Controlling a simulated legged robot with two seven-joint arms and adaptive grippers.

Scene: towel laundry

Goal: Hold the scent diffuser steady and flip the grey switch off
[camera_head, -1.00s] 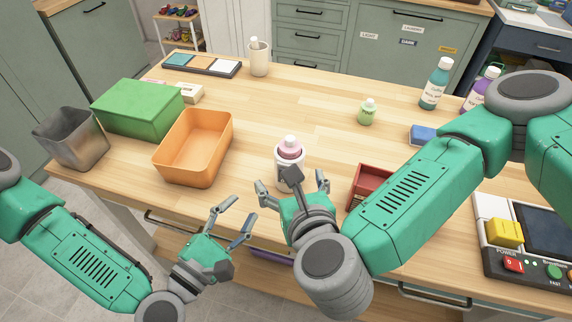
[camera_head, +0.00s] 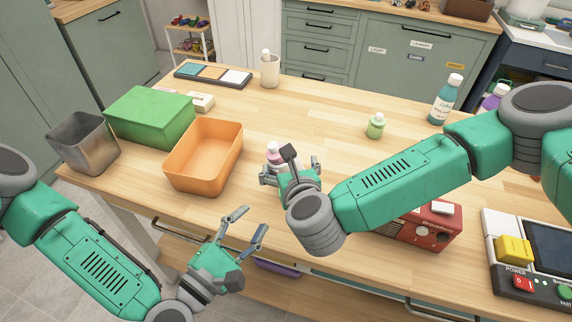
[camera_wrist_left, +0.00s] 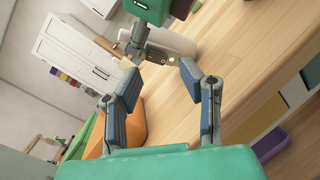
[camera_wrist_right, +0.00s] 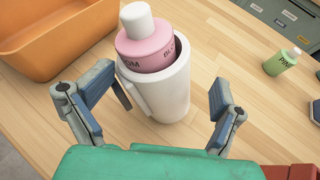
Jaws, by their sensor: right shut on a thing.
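The scent diffuser, a white cup with a pink bottle (camera_wrist_right: 148,47) set in its top, stands between the fingers of my right gripper (camera_wrist_right: 160,108) in the right wrist view. My right gripper (camera_head: 290,169) is shut on it. In the head view, only the pink upper part (camera_head: 274,152) shows well behind the gripper. The white body also shows in the left wrist view (camera_wrist_left: 172,41), with a small round spot on it. I cannot make out the grey switch for certain. My left gripper (camera_head: 250,222) is open and empty, at the table's front edge, apart from the diffuser.
An orange bin (camera_head: 203,158), a green box (camera_head: 150,117) and a metal bin (camera_head: 83,143) stand left of the diffuser. A red box (camera_head: 437,228) is under my right arm. A small green bottle (camera_head: 375,126) stands farther back. The wooden table between is clear.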

